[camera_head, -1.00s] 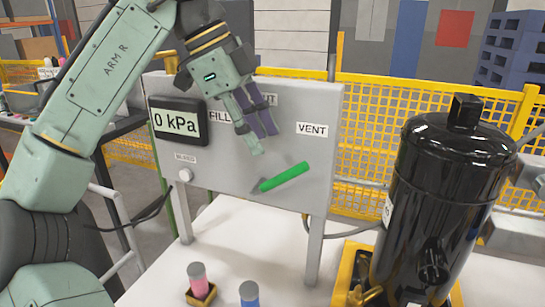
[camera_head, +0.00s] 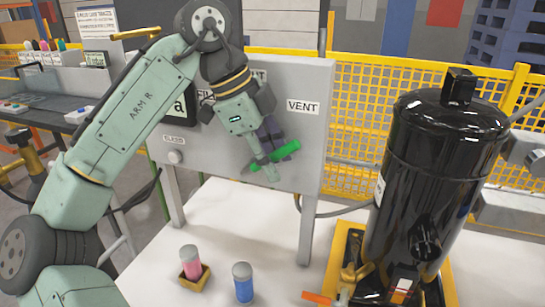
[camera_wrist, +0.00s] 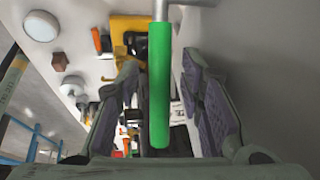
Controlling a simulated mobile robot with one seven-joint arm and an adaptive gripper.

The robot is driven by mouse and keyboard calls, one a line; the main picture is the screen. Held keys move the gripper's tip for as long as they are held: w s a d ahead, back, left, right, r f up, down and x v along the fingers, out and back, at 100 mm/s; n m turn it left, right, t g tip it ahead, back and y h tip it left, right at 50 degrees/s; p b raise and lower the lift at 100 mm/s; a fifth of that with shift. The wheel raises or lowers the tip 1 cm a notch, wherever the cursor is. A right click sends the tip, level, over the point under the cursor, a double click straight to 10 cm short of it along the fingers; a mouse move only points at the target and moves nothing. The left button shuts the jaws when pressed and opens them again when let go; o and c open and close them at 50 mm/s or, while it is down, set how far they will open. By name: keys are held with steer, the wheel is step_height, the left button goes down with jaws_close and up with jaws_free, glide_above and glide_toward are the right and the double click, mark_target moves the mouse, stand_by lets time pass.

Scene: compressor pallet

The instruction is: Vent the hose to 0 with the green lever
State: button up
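The green lever (camera_head: 289,150) is on the grey panel (camera_head: 308,130), below and left of the VENT label (camera_head: 302,107). It slants up to the right. My gripper (camera_head: 274,162) is at the lever, its fingers partly covering it. In the wrist view the green lever (camera_wrist: 159,90) lies between the two fingers of my gripper (camera_wrist: 160,78), with gaps on both sides, so the fingers are open. The pressure display (camera_head: 176,107) is mostly behind my arm; only "a" of its text shows, so its number is hidden.
A black compressor tank (camera_head: 438,170) stands to the right, near an orange handle (camera_head: 317,297). A pink bottle (camera_head: 190,258) and a blue bottle (camera_head: 243,285) stand on the white tabletop (camera_head: 225,225). A yellow mesh fence (camera_head: 350,110) runs behind.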

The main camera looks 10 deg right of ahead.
steer(key=shift+c, duration=0.5)
jaws_close()
stand_by(0.4)
